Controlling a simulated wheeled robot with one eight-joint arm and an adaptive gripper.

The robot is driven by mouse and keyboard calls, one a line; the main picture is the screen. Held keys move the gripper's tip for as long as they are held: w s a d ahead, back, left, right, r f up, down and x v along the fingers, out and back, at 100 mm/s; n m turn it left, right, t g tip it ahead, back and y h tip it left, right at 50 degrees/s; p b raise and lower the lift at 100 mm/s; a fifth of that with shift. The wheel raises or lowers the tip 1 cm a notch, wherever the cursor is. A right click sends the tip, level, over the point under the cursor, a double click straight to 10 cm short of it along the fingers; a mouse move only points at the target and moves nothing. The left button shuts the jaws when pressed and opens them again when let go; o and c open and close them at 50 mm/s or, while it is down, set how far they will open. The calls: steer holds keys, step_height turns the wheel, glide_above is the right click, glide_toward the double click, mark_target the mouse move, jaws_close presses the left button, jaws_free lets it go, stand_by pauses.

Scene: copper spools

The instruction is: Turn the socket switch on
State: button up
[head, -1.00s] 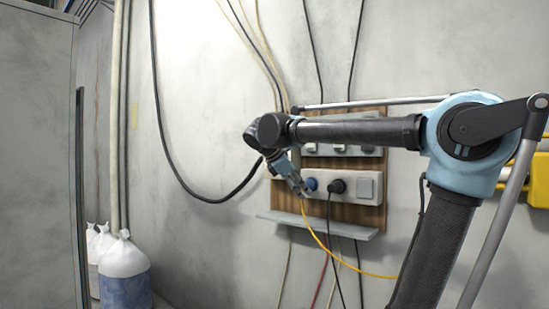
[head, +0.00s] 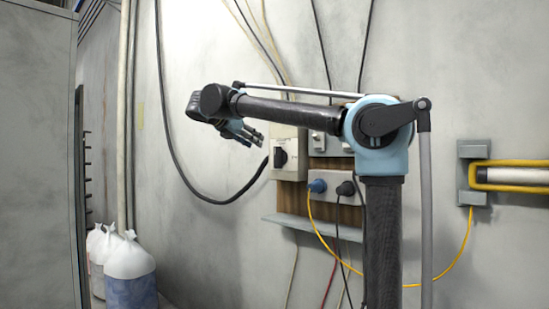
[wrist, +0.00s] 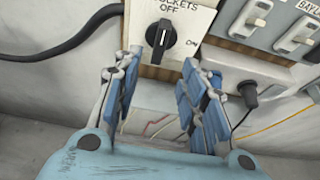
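The socket switch (wrist: 161,41) is a black rotary knob on a pale plate (wrist: 202,17). The plate reads "OFF" above the knob and "ON" to its right. The knob stands near upright, its white mark toward "OFF". In the head view the switch (head: 281,157) sits on the left of the wooden board. My gripper (wrist: 162,66) is open and empty, its blue-padded fingers below and to either side of the knob in the wrist view. In the head view my gripper (head: 254,139) is up and left of the knob, apparently apart from it.
Right of the switch are a blue plug (head: 317,186) and a black plug (head: 345,188) in a grey socket box, above a grey shelf (head: 300,226). A thick black cable (wrist: 62,45) runs to the plate's left. Labelled toggle switches (wrist: 253,17) are at upper right.

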mark_target(275, 154)
steer(key=x, duration=1.4)
steer(key=shift+s+r, duration=0.1)
steer(key=shift+c, duration=0.5)
jaws_close()
